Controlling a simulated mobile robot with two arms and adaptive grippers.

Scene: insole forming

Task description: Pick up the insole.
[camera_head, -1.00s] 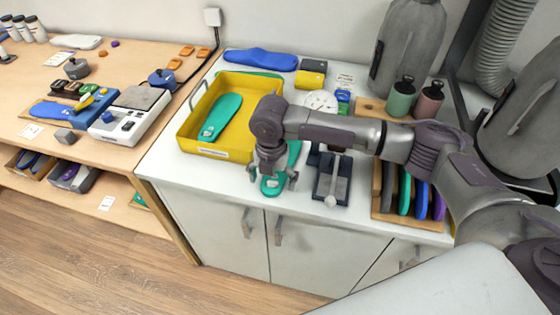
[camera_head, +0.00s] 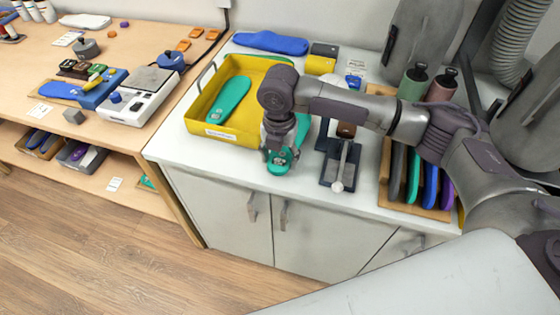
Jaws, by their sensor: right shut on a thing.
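A green insole (camera_head: 281,165) lies near the front edge of the white counter, partly hidden under my right gripper. My right gripper (camera_head: 281,155) points down from above and is shut on this insole, which still appears to be at counter level. A second green insole (camera_head: 230,99) lies in the yellow tray (camera_head: 243,131) just to the left. My left gripper is not in view.
A dark press-like tool with a lever (camera_head: 341,167) stands close to the right of the gripper. A wooden rack (camera_head: 398,203) holds several coloured insoles further right. A blue insole (camera_head: 271,43) lies at the back. A scale (camera_head: 140,97) stands on the wooden table.

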